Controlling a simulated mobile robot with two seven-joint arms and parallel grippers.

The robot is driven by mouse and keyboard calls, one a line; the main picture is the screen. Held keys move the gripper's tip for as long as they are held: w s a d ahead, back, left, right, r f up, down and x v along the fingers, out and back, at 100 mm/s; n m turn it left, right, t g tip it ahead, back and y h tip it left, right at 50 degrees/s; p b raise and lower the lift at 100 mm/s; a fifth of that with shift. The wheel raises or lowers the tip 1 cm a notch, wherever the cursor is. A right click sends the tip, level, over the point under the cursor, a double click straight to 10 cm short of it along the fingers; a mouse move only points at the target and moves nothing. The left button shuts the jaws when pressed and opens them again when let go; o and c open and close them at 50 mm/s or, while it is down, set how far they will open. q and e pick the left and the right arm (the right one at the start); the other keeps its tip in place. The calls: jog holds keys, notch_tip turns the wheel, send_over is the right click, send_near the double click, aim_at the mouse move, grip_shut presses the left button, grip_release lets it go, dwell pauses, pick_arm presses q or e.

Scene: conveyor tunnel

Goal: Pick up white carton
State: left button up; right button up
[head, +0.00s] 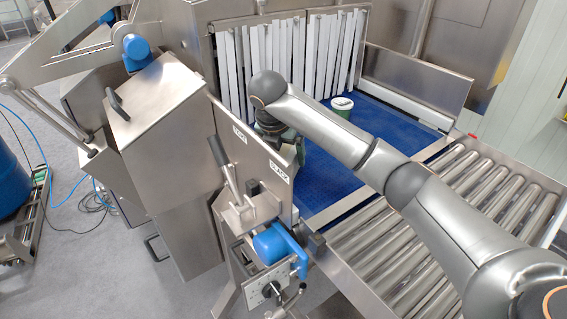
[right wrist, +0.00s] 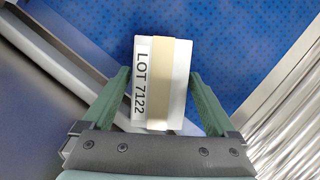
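The white carton (right wrist: 142,60) lies on the blue belt in the right wrist view. It has a tan band down its middle and the print "LOT 7122". My right gripper (right wrist: 160,78) has its green fingers spread, one on each side of the carton, with narrow gaps beside it. I cannot tell how far above the belt the fingertips are. In the head view my right gripper (head: 297,150) is partly hidden behind the steel side panel and my arm. The carton is hidden there. My left gripper is not in view.
A green-and-white tub (head: 342,106) stands on the blue belt (head: 385,125) near the white strip curtain (head: 290,55). The steel side panel (head: 262,165) borders the belt on the left. A roller conveyor (head: 400,255) joins the belt at the front right.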

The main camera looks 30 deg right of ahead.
aim_at(288, 148)
jog(key=c, duration=1.3)
jog(key=shift+c, duration=0.2)
jog(key=shift+r, duration=0.1)
jog(key=shift+r, duration=0.35)
jog(key=r, duration=0.4)
jog(key=shift+s+d, duration=0.15)
jog(key=shift+s, duration=0.1)
jog(key=s+d+r, duration=0.3)
jog(key=s+r, duration=0.5)
jog(key=s, duration=0.5)
jog(key=shift+r, duration=0.3)
jog(key=shift+s, duration=0.1)
